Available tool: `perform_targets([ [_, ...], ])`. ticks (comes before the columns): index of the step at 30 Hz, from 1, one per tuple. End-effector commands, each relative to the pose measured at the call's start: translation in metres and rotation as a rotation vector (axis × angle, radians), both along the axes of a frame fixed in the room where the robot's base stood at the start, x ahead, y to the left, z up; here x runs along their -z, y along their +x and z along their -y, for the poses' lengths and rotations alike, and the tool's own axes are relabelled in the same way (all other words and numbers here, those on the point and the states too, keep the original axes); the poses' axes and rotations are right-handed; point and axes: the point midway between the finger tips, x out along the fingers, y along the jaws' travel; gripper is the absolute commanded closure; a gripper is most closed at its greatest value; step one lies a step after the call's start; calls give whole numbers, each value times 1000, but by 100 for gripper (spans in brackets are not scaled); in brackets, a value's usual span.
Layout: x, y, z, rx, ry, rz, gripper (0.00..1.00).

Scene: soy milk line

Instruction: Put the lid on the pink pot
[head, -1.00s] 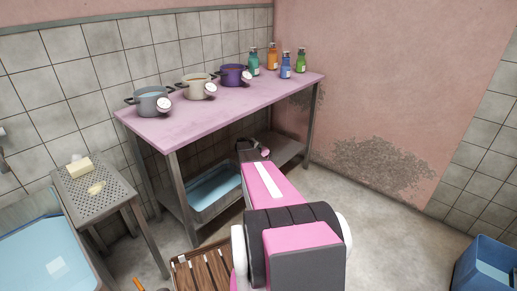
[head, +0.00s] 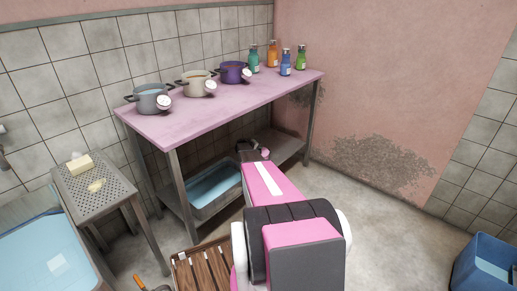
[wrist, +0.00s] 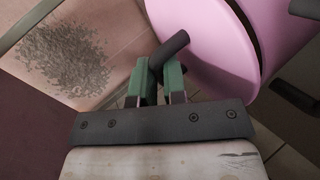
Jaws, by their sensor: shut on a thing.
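In the wrist view, my gripper (wrist: 163,72), with green fingers, is shut on the dark bar-shaped handle (wrist: 170,47) of a pink lid (wrist: 198,38). A dark curved gap runs along the lid's right side. Beyond it is more pink surface, which looks like the pink pot (wrist: 290,42), with dark handle-like parts at the right edge. I cannot tell whether the lid touches the pot. In the head view, my pink and dark arm reaches toward the table's lower shelf.
A pink-topped table (head: 230,108) holds a grey pot (head: 150,100), a cream pot (head: 194,85), a purple pot (head: 234,73) and several bottles. A tray (head: 212,192) sits on its lower shelf. A perforated stand (head: 115,183) is left; a blue bin (head: 485,262) is right.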

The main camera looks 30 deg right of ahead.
Motion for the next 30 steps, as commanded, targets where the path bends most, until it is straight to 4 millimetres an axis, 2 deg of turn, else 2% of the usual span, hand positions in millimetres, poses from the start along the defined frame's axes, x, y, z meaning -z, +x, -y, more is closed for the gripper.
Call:
perform_targets([
  [14,7,0,0,1,0,1,100],
  [15,7,0,0,0,0,0,85],
  [18,7,0,0,0,0,0,59],
  [30,3,-3,-7,0,1,1,59],
])
